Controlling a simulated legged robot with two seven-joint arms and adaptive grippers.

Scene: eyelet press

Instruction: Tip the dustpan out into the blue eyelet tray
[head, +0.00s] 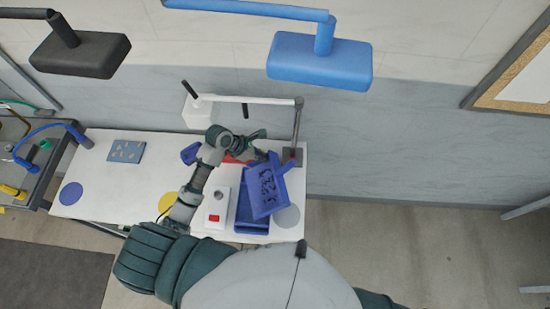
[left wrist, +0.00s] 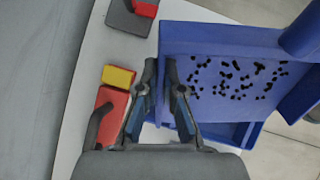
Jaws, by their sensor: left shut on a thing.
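The blue dustpan (head: 266,190) is held above the right part of the white table, with many small dark bits on its face. My right gripper is out of view.
A white box with a red switch (head: 215,214) stands left of the tray. A red and yellow block (left wrist: 117,77) lies beside the gripper. The table's left part (head: 105,185) is mostly clear.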

